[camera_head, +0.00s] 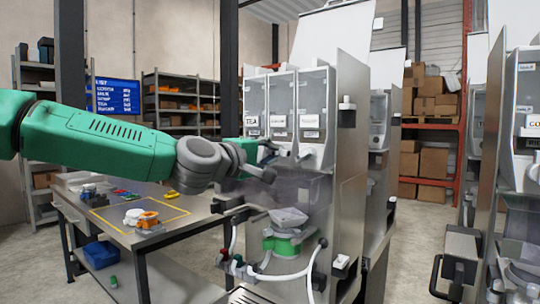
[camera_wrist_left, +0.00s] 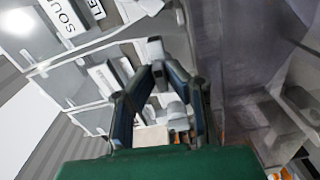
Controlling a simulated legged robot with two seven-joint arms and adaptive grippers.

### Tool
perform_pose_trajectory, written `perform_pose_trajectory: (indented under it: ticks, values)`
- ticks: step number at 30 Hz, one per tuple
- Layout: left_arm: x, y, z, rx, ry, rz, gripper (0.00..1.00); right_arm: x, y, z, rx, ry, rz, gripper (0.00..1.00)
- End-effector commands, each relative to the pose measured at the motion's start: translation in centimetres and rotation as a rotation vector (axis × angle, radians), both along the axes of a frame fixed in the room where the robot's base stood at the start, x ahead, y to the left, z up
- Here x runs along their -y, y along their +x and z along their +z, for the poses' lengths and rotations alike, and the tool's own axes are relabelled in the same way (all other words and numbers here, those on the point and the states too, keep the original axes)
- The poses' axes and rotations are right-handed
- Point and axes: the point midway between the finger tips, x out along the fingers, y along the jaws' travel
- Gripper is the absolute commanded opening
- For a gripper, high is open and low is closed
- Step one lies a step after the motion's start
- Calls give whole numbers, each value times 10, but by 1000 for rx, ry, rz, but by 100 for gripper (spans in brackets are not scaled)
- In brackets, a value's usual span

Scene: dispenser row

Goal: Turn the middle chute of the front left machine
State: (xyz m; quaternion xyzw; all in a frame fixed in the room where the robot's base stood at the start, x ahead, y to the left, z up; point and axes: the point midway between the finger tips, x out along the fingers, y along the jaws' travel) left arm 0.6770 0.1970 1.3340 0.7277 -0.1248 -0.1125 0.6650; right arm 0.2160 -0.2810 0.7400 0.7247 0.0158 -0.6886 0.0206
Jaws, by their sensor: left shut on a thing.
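The front left machine (camera_head: 344,150) is a tall metal dispenser with three clear, labelled hoppers side by side. The middle hopper (camera_head: 281,95) has a pale chute below its label, partly hidden by my gripper. My left gripper (camera_head: 268,151) reaches in from the left at chute height. In the left wrist view, the two dark fingers (camera_wrist_left: 158,72) close together on a small grey-white chute part (camera_wrist_left: 154,48) under the row of labels. The exact contact is hard to see. My right gripper is in neither view.
A metal workbench (camera_head: 175,232) with small coloured items stands at left. Below the hoppers, a green-and-grey item (camera_head: 283,243) sits among white hoses and dark handles. Another dispenser (camera_head: 520,140) stands at right. Shelves (camera_head: 180,100) line the back. Open floor lies between the machines.

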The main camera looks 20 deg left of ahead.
Motion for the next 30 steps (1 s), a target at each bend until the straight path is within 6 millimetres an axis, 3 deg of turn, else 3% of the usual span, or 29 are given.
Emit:
perform_pose_trajectory:
  ticks: [15, 30]
  values:
    - [0, 0, -8, 107, 341, -5, 0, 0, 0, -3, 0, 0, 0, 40]
    - [1, 0, -10, 131, 414, -8, 0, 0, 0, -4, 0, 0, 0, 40]
